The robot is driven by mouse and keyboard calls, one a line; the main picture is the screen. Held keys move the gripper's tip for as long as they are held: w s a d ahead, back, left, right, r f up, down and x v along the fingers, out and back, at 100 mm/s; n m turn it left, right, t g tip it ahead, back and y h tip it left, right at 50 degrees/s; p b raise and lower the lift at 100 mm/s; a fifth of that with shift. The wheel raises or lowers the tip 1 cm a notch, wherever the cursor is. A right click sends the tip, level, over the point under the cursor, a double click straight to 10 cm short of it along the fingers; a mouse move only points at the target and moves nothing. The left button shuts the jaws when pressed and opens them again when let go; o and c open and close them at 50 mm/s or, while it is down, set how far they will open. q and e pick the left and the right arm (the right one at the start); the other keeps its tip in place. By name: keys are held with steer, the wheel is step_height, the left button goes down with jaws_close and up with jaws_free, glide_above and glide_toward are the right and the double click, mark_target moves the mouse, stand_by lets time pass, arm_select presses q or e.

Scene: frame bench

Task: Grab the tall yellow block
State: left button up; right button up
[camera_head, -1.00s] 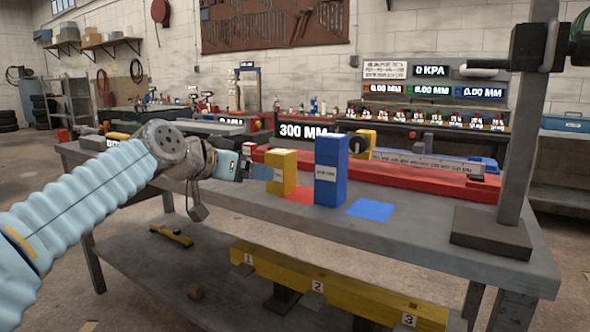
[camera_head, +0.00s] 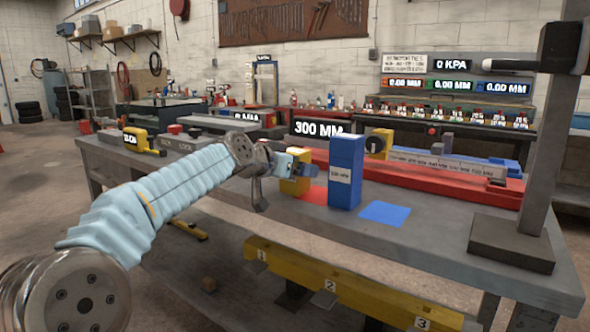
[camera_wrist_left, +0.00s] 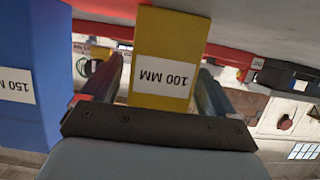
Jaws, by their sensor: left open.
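The yellow block (camera_head: 294,186) stands upright on the bench; it also shows in the left wrist view (camera_wrist_left: 168,50) with a white label reading 100 MM. The taller blue block (camera_head: 346,180) stands to its right, and fills the left side of the left wrist view (camera_wrist_left: 35,95), labelled 150 MM. My left gripper (camera_head: 303,169) is open at the yellow block. In the left wrist view its fingers (camera_wrist_left: 163,88) lie on either side of the yellow block, with small gaps showing. In the head view the gripper hides part of the block. My right gripper is not in view.
A red square (camera_head: 313,195) and a blue square (camera_head: 385,213) lie flat on the grey bench top (camera_head: 420,245). A long red rail (camera_head: 440,185) lies behind the blocks. A grey post (camera_head: 540,140) stands at the right. A yellow tape measure (camera_head: 143,140) is at the left.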

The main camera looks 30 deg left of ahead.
arm_select(q)
steer(key=shift+w+f, duration=0.1)
steer(key=shift+w, duration=0.25)
steer(key=c, duration=1.4)
steer(key=shift+c, duration=0.4)
